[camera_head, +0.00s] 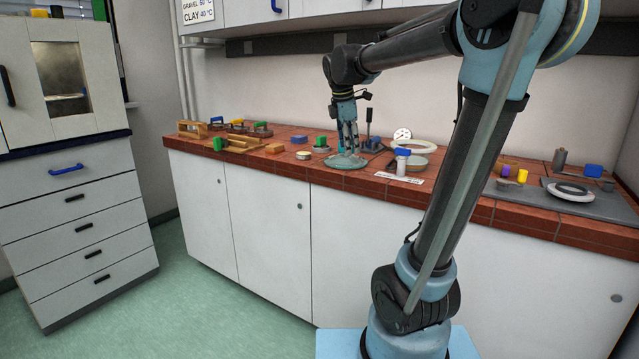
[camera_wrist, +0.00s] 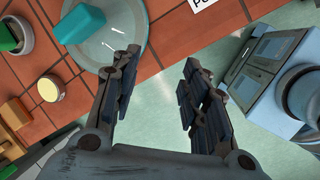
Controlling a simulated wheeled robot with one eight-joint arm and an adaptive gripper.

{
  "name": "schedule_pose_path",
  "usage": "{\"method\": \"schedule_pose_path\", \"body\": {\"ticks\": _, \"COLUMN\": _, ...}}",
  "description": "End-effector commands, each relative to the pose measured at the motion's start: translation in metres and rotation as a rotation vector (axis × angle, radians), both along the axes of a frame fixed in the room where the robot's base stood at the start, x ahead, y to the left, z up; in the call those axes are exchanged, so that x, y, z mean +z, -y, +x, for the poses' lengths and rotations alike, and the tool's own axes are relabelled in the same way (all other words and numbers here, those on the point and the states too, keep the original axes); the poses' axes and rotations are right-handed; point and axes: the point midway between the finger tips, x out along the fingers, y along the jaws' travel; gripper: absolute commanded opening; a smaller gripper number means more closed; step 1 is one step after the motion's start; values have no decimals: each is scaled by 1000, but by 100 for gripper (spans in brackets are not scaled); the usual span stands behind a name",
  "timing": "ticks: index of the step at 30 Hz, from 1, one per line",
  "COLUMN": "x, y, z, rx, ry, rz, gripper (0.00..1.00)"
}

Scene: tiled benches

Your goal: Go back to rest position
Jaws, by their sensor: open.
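My gripper (camera_head: 347,148) points down over the bench, above a round grey-green plate (camera_head: 337,164). In the wrist view my gripper (camera_wrist: 160,68) is open, its two dark fingers apart and nothing between them. Beyond the fingers are the bench edge and green floor. The plate (camera_wrist: 133,42) lies at the upper left there, partly behind the left finger. A teal block (camera_wrist: 80,24) rests on it. In the head view my gripper hides part of the plate, so the block is hard to make out.
The tiled bench (camera_head: 400,188) carries several small items. Wooden pieces (camera_head: 235,142) lie left. A dark wall rail (camera_head: 330,43) runs above. The floor (camera_head: 215,300) is clear.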

Motion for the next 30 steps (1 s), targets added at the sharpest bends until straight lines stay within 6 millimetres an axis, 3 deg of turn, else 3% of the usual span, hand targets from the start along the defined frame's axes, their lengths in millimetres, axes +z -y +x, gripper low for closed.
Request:
{"method": "schedule_pose_path", "body": {"ticks": 6, "x": -39, "y": 39, "z": -66, "rx": -347, "ry": 29, "rz": 118, "gripper": 41}}
{"method": "schedule_pose_path", "body": {"ticks": 15, "x": -105, "y": 74, "z": -153, "rx": -827, "ry": 63, "rz": 271, "gripper": 41}}
{"method": "schedule_pose_path", "body": {"ticks": 24, "x": -184, "y": 92, "z": -234, "rx": -1308, "ry": 86, "rz": 411, "gripper": 41}}
{"method": "schedule_pose_path", "body": {"ticks": 30, "x": -230, "y": 95, "z": -272, "rx": -1568, "ry": 94, "rz": 481, "gripper": 41}}
